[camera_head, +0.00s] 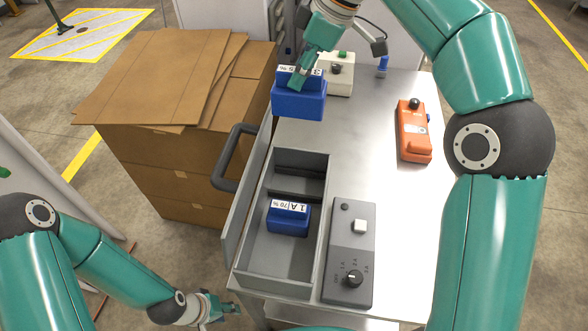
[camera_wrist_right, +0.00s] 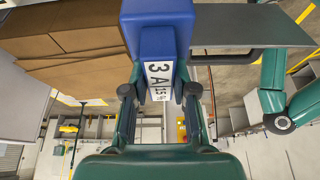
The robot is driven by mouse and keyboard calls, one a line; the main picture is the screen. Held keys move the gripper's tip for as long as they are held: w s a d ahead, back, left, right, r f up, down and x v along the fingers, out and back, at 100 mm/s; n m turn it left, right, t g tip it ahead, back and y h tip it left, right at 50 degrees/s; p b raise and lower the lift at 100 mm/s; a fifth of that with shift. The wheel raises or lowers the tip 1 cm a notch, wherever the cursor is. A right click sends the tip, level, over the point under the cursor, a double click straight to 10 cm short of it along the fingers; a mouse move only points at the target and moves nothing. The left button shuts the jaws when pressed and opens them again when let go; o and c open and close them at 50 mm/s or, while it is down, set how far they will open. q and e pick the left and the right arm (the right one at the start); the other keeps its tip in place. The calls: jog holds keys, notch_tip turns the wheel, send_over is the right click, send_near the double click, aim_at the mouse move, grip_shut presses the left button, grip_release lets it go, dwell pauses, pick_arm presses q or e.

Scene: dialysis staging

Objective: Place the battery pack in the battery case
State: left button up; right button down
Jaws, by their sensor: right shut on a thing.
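A blue battery pack (camera_head: 299,102) with a white label is held in my right gripper (camera_head: 305,72), near the far end of the table, beyond the case's far edge in the head view. In the right wrist view the fingers (camera_wrist_right: 160,92) close on the raised part of this pack (camera_wrist_right: 150,38), and its label begins "3 A". The grey battery case (camera_head: 238,270) is open, with a divider near its far end. A second blue pack (camera_head: 288,218), labelled "1 A 70%", sits in the larger near compartment. My left gripper (camera_head: 222,308) hangs low left of the table; its finger opening is unclear.
A grey control box (camera_head: 350,235) with a knob stands right of the case. An orange device (camera_head: 414,132) and a white button box (camera_head: 340,80) are on the metal table (camera_head: 385,200). Stacked cardboard boxes (camera_head: 180,165) stand to the left.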

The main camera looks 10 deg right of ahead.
aim_at(299, 105)
notch_tip(299, 105, down, 8)
jog(key=shift+a+r+b, duration=0.15)
jog(key=shift+b, duration=1.05)
jog(key=shift+f, duration=9.65)
jog(key=c, duration=0.9)
grip_release()
jog(key=b+v, duration=0.1)
jog(key=v, duration=1.1)
jog(key=shift+a+f, duration=0.1)
